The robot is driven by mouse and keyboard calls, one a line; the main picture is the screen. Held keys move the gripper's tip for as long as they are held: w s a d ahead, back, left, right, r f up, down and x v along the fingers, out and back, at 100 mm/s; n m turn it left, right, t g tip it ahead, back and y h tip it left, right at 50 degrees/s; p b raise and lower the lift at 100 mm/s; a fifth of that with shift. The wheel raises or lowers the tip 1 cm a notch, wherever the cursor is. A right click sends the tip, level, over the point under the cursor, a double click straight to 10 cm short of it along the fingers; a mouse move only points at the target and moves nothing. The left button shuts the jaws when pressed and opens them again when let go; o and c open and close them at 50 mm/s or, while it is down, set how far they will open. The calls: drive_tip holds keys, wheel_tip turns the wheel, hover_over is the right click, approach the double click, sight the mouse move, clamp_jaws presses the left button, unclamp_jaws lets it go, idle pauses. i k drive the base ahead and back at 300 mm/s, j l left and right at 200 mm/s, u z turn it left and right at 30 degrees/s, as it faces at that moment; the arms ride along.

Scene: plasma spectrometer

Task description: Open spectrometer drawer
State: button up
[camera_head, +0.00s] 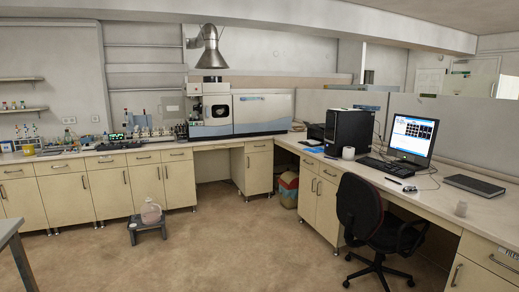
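The plasma spectrometer (262,113) is a white and blue-grey box on the back counter, under a metal exhaust hood (211,50). Its left part has a front panel (217,109) with a small dark round window, and this panel looks closed. I cannot make out a separate drawer on the spectrometer at this distance. Below the counter, beige cabinet drawers (258,145) look shut. My gripper is not in view.
An office chair (378,220) stands before the right-hand desk. A low stool (148,229) with a clear jug (151,212) stands on the floor at left. A grey table corner (10,228) shows at lower left. The brown floor (240,235) between them is clear.

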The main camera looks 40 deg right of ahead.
sight(253, 142)
drive_tip(key=i+l+z, duration=0.35)
drive_tip(key=i, duration=0.35)
drive_tip(key=i+l+z, duration=0.35)
drive_tip(key=i, duration=0.45)
drive_tip(key=i+l+z, duration=0.1)
drive_tip(key=i+z, duration=0.25)
drive_tip(key=i, duration=2.95)
drive_tip(key=i+z, duration=0.1)
drive_tip(key=i, duration=1.15)
drive_tip(key=i+j, duration=0.2)
drive_tip(key=i, duration=1.1)
